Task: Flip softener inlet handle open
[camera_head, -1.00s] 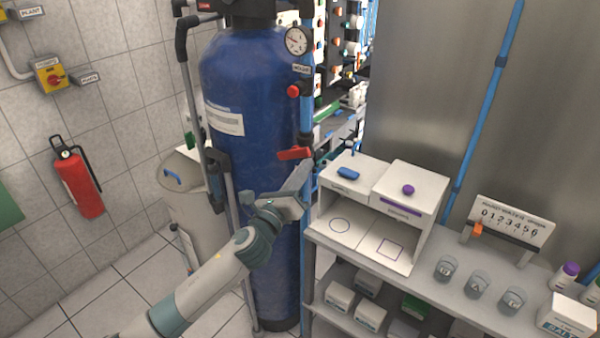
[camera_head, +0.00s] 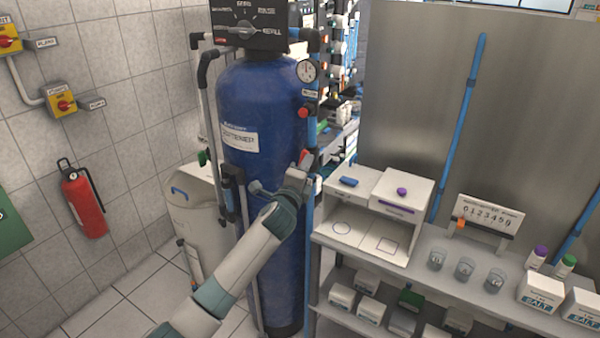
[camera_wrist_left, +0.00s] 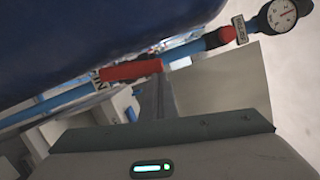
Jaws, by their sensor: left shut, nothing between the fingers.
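The red handle (camera_head: 304,157) sits on the blue pipe at the right side of the big blue tank. In the head view my left gripper (camera_head: 303,168) is at the handle and hides part of it. In the left wrist view the red handle (camera_wrist_left: 132,71) lies roughly lengthwise along the blue pipe, slightly angled to it, beyond my gripper. My left gripper is shut with nothing between its fingers. I cannot tell whether it touches the handle. My right gripper is not in view.
The blue tank (camera_head: 262,120) stands just behind my left arm. A pressure gauge (camera_head: 306,71) and a red knob (camera_head: 302,112) sit higher on the pipe. A shelf (camera_head: 450,285) with white boxes and beakers is to the right. A fire extinguisher (camera_head: 84,203) hangs at left.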

